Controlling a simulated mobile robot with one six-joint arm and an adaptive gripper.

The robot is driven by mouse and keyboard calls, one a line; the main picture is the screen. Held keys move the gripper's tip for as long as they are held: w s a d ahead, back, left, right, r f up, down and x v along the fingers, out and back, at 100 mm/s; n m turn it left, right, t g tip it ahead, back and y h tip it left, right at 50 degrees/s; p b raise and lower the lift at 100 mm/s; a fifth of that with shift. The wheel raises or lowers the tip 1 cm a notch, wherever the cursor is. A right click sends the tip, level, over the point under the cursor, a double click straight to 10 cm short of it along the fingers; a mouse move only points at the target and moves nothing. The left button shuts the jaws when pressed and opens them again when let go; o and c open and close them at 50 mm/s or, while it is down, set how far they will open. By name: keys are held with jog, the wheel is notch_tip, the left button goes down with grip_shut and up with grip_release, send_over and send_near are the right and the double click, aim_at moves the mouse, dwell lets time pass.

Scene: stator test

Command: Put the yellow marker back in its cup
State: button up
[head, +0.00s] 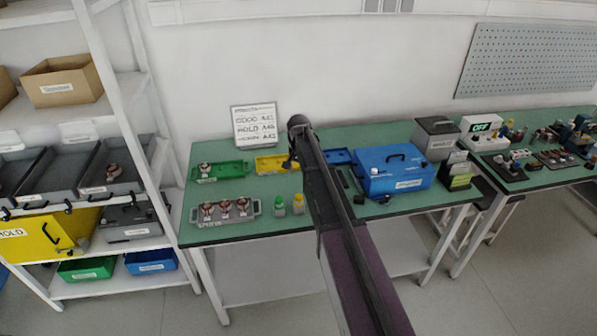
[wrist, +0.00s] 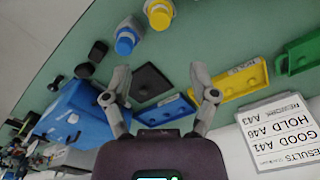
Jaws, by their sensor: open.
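A small yellow-topped item, seemingly the yellow marker (head: 298,198), stands on the green bench in the head view, in or on a pale holder (head: 298,209). The yellow item also shows at the top edge of the wrist view (wrist: 158,13). I cannot tell how deep it sits in its holder. A blue-topped item (wrist: 127,42) stands next to it in the wrist view, with a pale holder around it. My gripper (wrist: 158,88) is open and empty, with fingers spread above the back of the bench, apart from the yellow item. In the head view my arm hides part of the bench.
A green-topped item (head: 279,201) stands left of the yellow one. A grey tray (head: 251,206) with several stators is farther left. Green (head: 240,169), yellow (head: 266,164) and blue (head: 338,156) trays line the back. A blue case (head: 395,172) stands right; a results sign (head: 254,125) stands behind.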

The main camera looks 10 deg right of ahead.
dwell(0.6)
jog(key=s+n, duration=0.6)
jog(key=s, duration=2.3)
jog(key=shift+s+n, duration=0.15)
jog(key=shift+n, duration=0.25)
